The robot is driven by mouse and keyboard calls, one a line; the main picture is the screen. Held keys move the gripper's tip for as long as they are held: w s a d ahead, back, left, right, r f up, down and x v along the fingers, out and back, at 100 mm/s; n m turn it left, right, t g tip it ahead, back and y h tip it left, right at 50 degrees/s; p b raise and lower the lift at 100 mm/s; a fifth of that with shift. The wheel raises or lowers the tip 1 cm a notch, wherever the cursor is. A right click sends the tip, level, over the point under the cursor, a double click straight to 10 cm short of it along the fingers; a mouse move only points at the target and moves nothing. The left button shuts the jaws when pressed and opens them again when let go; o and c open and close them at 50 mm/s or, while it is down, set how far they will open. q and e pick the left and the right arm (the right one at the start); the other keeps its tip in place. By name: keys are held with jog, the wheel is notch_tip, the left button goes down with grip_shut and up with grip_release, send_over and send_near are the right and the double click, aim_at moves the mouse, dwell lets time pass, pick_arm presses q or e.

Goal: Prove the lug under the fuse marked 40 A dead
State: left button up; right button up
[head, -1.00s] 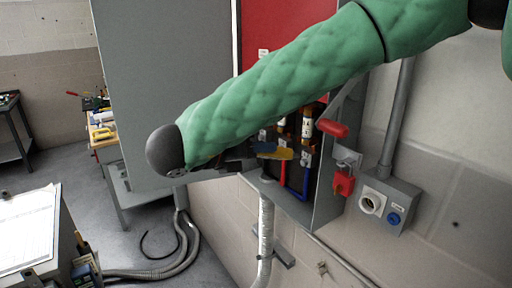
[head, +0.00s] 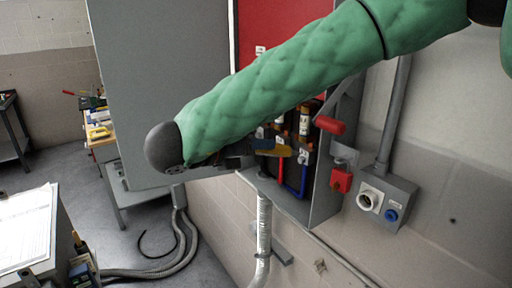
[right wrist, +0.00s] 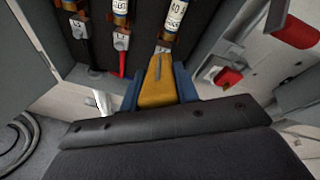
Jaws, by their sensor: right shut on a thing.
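My right gripper (right wrist: 160,88) is shut on a yellow tester (right wrist: 158,80), held between its blue fingers. The tester points into the open fuse box, toward the foot of the fuse marked 40 (right wrist: 173,14). The lug under that fuse is mostly hidden behind the tester's tip in the right wrist view. I cannot tell whether the tip touches it. Two neighbouring lugs, a middle one (right wrist: 122,40) and a left one (right wrist: 79,29), show under their fuses. In the head view the tester (head: 275,151) is partly covered by my right arm. My left gripper is not in view.
The box's grey side wall and a red handle (head: 330,125) with a red padlock (head: 341,181) stand right of the tester. A grey socket box (head: 386,198) is on the wall. The large grey door (head: 160,80) stands open at left. A clipboard (head: 28,228) lies lower left.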

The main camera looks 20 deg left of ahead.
jog(key=shift+w+d+b, duration=0.25)
jog(key=shift+w+b, duration=0.05)
jog(key=shift+b, duration=0.05)
dwell(0.6)
jog(key=shift+b, duration=1.25)
dwell(4.4)
